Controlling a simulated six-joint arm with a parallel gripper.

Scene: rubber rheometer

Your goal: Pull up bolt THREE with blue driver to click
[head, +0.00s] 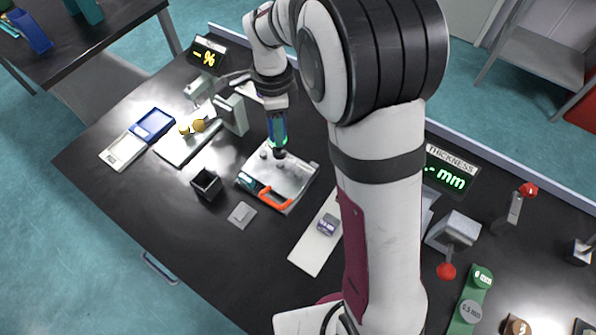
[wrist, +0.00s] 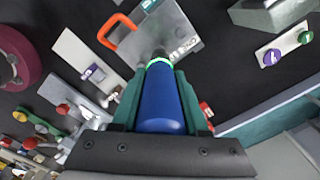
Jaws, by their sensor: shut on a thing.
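My gripper (head: 275,112) is shut on the blue driver (head: 277,130) and holds it upright, pointing down. In the wrist view the driver (wrist: 161,108) lies between green jaws, with a lit green ring near its lower end. The driver's tip is at the far part of the grey metal plate (head: 292,182), over or on a bolt position. The plate also shows in the wrist view (wrist: 178,22). A knob-like bolt head (head: 263,154) stands just left of the tip. The bolt under the driver is hidden, and I cannot read bolt numbers.
An orange handle (head: 275,200) is on the plate's near edge. A black open box (head: 206,184) and a small grey tile (head: 242,215) lie nearby. A white strip (head: 312,250) lies to the right. A lit thickness display (head: 447,172) stands farther right.

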